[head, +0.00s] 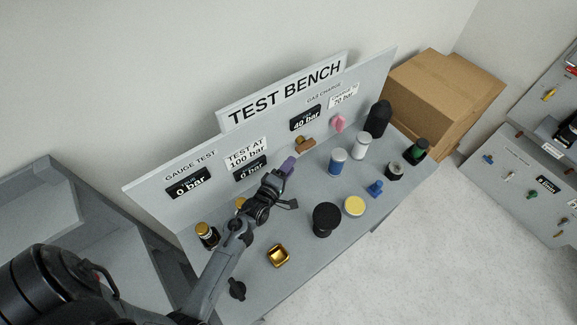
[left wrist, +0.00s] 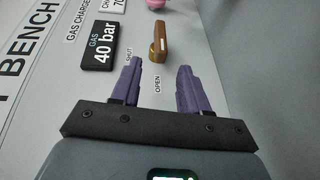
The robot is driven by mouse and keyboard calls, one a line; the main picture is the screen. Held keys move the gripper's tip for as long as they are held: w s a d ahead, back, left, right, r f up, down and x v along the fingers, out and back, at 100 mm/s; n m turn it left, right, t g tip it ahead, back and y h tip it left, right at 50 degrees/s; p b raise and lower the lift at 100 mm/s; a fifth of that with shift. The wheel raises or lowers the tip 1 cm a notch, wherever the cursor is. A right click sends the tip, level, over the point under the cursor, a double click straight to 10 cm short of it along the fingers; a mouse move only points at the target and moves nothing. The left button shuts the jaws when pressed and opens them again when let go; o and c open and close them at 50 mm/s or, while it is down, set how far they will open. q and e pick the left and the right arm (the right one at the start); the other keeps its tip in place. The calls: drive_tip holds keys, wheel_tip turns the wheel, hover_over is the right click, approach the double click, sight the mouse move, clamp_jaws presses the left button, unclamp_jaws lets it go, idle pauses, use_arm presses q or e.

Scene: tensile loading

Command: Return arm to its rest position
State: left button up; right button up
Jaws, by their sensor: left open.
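My left gripper (head: 287,168) is over the test bench (head: 250,293), in front of its upright panel. Its purple fingers also show in the left wrist view (left wrist: 158,75), spread apart with nothing between them. A brass valve handle (head: 305,144) sits on the panel, up and to the right of the gripper in the head view. In the left wrist view the handle (left wrist: 159,42) is beyond the fingertips, apart from them, near the words SHUT and OPEN. My left arm reaches in from the lower left and hides part of the bench. My right gripper is not in view.
On the bench are a blue cylinder (head: 338,161), a white cylinder (head: 361,146), a black cylinder (head: 326,220), a yellow-topped disc (head: 354,206) and a gold square tray (head: 287,261). A dark jar (head: 207,236) stands near the arm. A cardboard box (head: 440,90) stands behind right.

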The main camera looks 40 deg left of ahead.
use_arm(q)
drive_tip(key=s+d+r+m+g+h, duration=0.15)
drive_tip(key=s+d+m+g, duration=0.25)
drive_tip(key=s+m, duration=0.4)
drive_tip(key=s+d+r+m+g, duration=0.2)
drive_tip(key=s+d+m+g, duration=0.3)
drive_tip(key=s, duration=0.5)
drive_tip(key=s+d+r+m+g+h, duration=0.15)
drive_tip(key=s+m+g, duration=0.25)
drive_tip(key=s+m, duration=0.5)
wheel_tip(320, 180, up, 12)
drive_tip(key=p, duration=1.2)
drive_tip(key=shift+w+d+r+n, duration=0.25)
drive_tip(key=shift+w+d+n, duration=0.05)
drive_tip(key=shift+w+d, duration=0.1)
